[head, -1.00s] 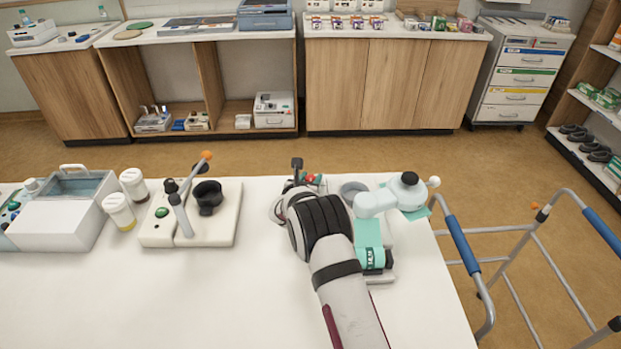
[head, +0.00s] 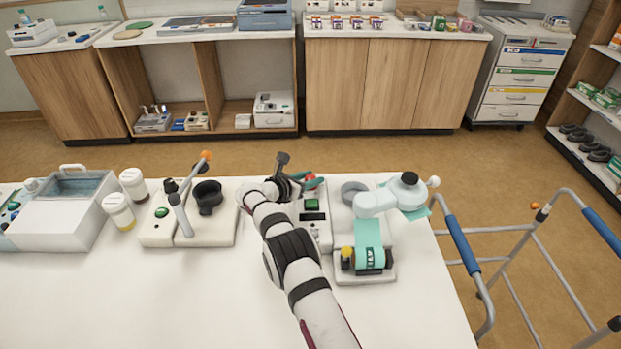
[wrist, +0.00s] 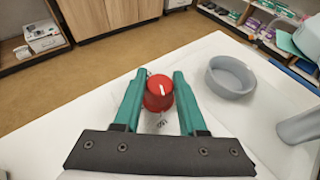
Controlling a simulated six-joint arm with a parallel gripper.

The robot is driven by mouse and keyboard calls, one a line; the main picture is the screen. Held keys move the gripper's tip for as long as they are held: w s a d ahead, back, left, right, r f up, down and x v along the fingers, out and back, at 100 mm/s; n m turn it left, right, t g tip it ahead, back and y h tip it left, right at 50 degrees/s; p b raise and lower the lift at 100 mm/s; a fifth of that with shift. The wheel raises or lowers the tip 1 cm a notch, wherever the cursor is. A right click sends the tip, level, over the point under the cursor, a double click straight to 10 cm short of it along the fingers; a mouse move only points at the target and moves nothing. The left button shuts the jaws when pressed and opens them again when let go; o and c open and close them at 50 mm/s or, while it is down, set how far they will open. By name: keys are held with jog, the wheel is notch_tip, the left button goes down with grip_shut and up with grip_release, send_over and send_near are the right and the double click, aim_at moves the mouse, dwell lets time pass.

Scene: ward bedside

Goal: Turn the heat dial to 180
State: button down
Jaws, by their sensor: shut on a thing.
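The heat dial is a red round knob with a white pointer line, seen between my green fingers in the wrist view (wrist: 157,96). My gripper (wrist: 160,76) is shut on the dial, one finger on each side. The pointer line runs roughly away from the wrist, tilted slightly right. Some dark scale marks show near the dial, but the numbers are too small to read. In the head view my gripper (head: 298,178) is partly hidden by my wrist.
A grey round bowl (wrist: 231,78) stands right of the dial. A pale device with a teal strap (head: 368,240) is to the right. A white base with a black cup (head: 207,197) is to the left. The table front (head: 150,310) is clear.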

jog(key=shift+c, duration=2.3)
grip_release()
jog(key=v, duration=1.6)
